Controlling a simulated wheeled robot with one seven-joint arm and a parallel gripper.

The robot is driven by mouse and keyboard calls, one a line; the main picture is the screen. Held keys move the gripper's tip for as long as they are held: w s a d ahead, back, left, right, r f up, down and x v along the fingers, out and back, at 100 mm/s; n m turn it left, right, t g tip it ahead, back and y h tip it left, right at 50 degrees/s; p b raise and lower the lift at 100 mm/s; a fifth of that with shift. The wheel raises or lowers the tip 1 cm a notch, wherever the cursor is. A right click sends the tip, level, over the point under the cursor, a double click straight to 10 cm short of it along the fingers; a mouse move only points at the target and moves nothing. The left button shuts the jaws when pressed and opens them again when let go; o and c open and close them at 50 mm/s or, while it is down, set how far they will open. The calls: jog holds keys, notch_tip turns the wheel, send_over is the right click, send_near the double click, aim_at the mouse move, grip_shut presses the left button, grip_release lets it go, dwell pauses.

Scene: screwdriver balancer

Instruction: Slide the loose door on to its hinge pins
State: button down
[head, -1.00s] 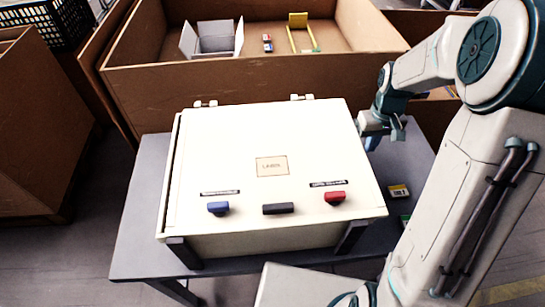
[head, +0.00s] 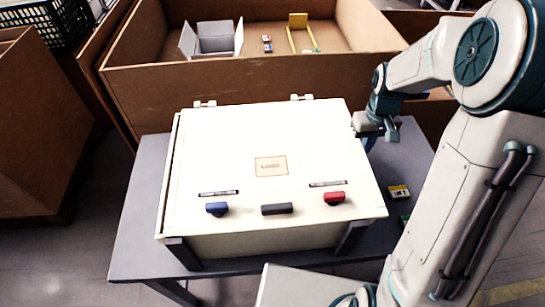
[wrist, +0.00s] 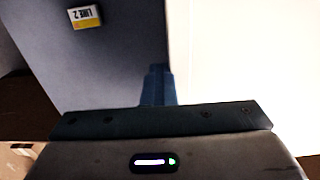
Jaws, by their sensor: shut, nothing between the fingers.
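A cream door (head: 262,150) lies flat over the top of a cream cabinet (head: 270,241). It carries a square label, a blue handle (head: 217,208), a black handle (head: 277,209) and a red handle (head: 335,198) toward the front. Two small hinges, the left one (head: 205,103) and the right one (head: 302,97), show at its far edge; whether their pins are engaged is too small to tell. My gripper (head: 369,144) is shut and empty beside the door's right edge, toward the far corner. In the wrist view my shut fingers (wrist: 158,86) point down beside the pale panel's edge.
The cabinet stands on a grey table (head: 143,190). A yellow-and-white card (head: 399,191) lies on the table to the right, with a green item near it. A large brown crate (head: 250,85) behind holds a grey box (head: 214,40) and small items. Bare table shows at left.

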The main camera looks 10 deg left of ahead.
jog(key=shift+s+a, duration=0.2)
jog(key=shift+a, duration=0.35)
jog(key=shift+s+a, duration=0.15)
jog(key=shift+a, duration=0.35)
notch_tip(320, 180, up, 7)
jog(key=d+p, duration=0.1)
jog(key=p, duration=0.3)
jog(key=shift+w+p, duration=0.2)
jog(key=shift+p, duration=0.2)
jog(key=shift+d, duration=0.1)
